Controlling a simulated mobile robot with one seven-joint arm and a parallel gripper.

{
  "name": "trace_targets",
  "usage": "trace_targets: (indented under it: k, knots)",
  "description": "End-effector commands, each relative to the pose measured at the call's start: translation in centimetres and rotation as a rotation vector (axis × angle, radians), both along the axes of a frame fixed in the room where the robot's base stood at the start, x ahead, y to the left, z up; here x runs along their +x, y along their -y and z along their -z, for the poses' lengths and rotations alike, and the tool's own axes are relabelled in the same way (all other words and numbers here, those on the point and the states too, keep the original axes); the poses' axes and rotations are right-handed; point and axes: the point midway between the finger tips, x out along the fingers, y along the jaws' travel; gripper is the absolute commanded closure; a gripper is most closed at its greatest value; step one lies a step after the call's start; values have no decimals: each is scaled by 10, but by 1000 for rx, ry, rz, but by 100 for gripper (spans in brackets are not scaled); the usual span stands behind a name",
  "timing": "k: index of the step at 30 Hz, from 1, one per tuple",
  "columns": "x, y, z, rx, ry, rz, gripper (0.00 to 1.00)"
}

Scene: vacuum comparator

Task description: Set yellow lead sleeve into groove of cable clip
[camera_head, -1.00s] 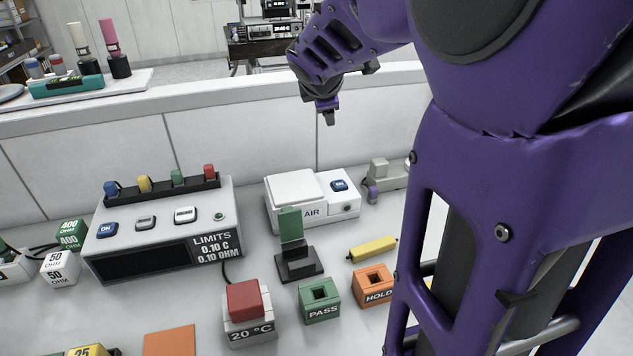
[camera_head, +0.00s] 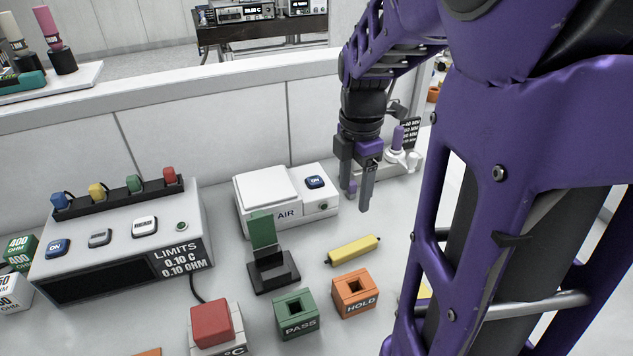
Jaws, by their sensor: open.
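A yellow cylinder (camera_head: 353,249) with dark ends lies on the bench, in front of and below my gripper. A yellow upright sleeve (camera_head: 97,191) stands in a row with blue, green and red ones along the back of the grey instrument. I cannot tell which of the two is the lead sleeve. My gripper (camera_head: 357,188) is open, points down and sits right of the white AIR box, apart from both yellow things. I cannot make out a cable clip for certain; a pale grey fixture (camera_head: 413,161) behind my gripper is partly hidden by my arm.
The white AIR box (camera_head: 289,205) and a black stand with a green plate (camera_head: 263,231) are left of my gripper. Green PASS (camera_head: 298,317) and orange HOLD (camera_head: 353,295) sockets stand in front. My arm covers the right side. A low wall runs behind.

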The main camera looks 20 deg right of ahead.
Motion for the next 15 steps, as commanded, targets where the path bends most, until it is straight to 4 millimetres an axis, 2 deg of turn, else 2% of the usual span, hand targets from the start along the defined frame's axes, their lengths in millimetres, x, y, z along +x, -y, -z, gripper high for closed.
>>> trace_targets:
  k: [5, 15]
  knots:
    - [-2, -2, 24, 9, -9, -5, 30]
    - [-2, -1, 98, 7, -8, -4, 30]
